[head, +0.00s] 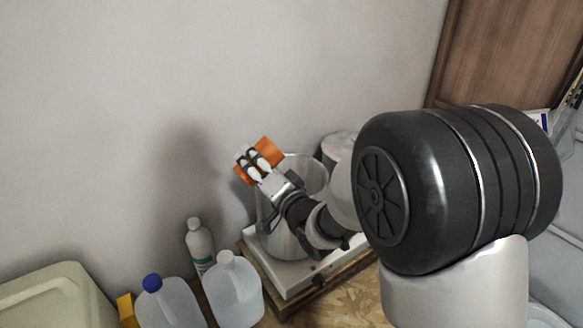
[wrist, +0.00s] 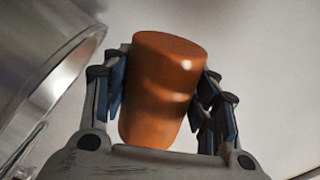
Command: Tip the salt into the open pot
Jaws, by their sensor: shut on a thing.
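My gripper (head: 258,167) is shut on an orange tub (head: 267,148), which I take to be the salt. In the wrist view the tub (wrist: 163,90) sits between both fingers. Its contents are hidden. The tall metal pot (head: 279,243) stands open on a white slab. In the head view the tub is tilted and held up at the pot's rim, on its left side. The pot's shiny rim and wall (wrist: 42,92) show left of the tub in the wrist view. My arm hides part of the pot.
Two jugs, one with a blue cap (head: 170,303) and one with a white cap (head: 234,290), and a white bottle (head: 200,247) stand left of the pot. A pale container (head: 55,300) is at the lower left. A grey cylinder (head: 338,147) stands behind the pot. The wall is close behind.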

